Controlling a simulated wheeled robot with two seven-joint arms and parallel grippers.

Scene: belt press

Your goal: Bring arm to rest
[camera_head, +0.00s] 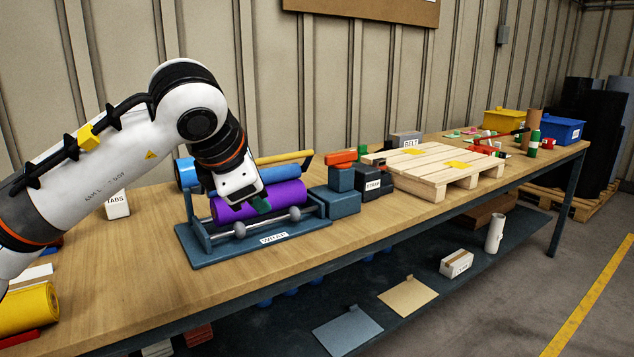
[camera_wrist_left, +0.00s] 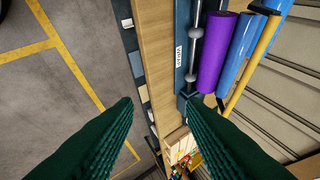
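My left arm reaches in from the left in the head view, and its gripper (camera_head: 260,205) hangs in front of the purple roll (camera_head: 285,195) of the bench device. In the left wrist view the green finger pads of my left gripper (camera_wrist_left: 158,108) are wide apart with nothing held between them. There the purple roll (camera_wrist_left: 215,50) lies beyond the fingers, apart from them. The device's blue base (camera_head: 225,251) sits on the wooden bench (camera_head: 150,285). My right gripper is in neither view.
A blue roll (camera_head: 280,172) and a yellow bar (camera_head: 285,157) lie behind the purple roll. A wooden pallet (camera_head: 425,165) and blue bin (camera_head: 562,130) stand farther right. A yellow roll (camera_head: 28,308) lies at the near left. The bench front between is clear.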

